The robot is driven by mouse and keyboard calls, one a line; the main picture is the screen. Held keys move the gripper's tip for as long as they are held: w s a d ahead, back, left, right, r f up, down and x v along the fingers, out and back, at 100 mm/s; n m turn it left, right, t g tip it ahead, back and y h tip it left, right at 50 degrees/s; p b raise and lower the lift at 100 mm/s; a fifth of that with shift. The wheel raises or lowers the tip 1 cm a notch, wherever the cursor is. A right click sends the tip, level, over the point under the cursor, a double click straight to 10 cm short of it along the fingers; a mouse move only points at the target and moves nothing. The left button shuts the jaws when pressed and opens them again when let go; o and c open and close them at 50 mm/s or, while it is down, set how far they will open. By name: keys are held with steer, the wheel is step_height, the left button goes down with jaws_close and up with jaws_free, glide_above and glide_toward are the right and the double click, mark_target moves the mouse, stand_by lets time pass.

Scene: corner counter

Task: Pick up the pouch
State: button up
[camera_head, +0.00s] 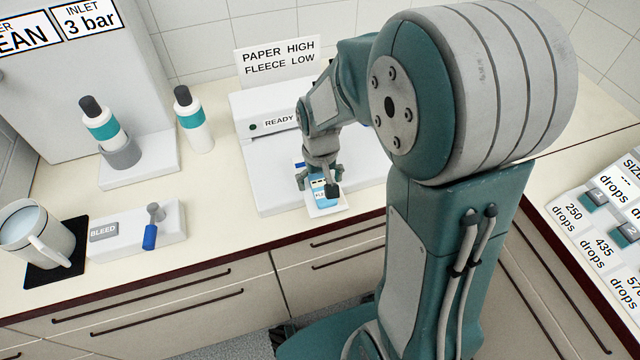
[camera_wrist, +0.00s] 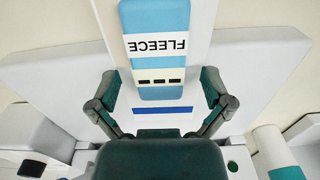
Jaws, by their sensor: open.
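The pouch (camera_wrist: 155,18) is light blue with a white label reading FLEECE and lies flat on a white surface. In the head view the pouch (camera_head: 319,184) is partly hidden behind my gripper (camera_head: 318,186), on a small white plate (camera_head: 325,211) at the front of a white machine (camera_head: 268,160) marked READY. In the wrist view my gripper (camera_wrist: 160,76) is open. One finger is on each side of the pouch's near end, with a visible gap on both sides. Whether the fingertips are level with the pouch is unclear.
A sign (camera_head: 279,60) reading PAPER HIGH, FLEECE LOW stands behind the machine. Left are a bottle (camera_head: 194,122), another bottle (camera_head: 102,124) in a grey holder, a BLEED block (camera_head: 125,228) with a blue-ended lever, and a mug (camera_head: 38,235). A button panel (camera_head: 607,220) is right.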

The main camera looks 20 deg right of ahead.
mark_target(320, 182)
steer(key=shift+c, duration=0.3)
steer(key=c, duration=1.1)
steer(key=shift+c, duration=0.2)
steer(key=shift+r, duration=0.15)
steer(key=shift+r, duration=0.25)
step_height(320, 182, up, 2)
steer(key=shift+r, duration=0.2)
steer(key=s+r, duration=0.4)
steer(key=r, duration=0.1)
steer(key=shift+s+r, duration=0.2)
steer(key=shift+s, duration=0.05)
steer(key=s+r, duration=0.4)
steer(key=s, duration=0.5)
steer(key=shift+s+r, duration=0.25)
steer(key=shift+s, duration=0.05)
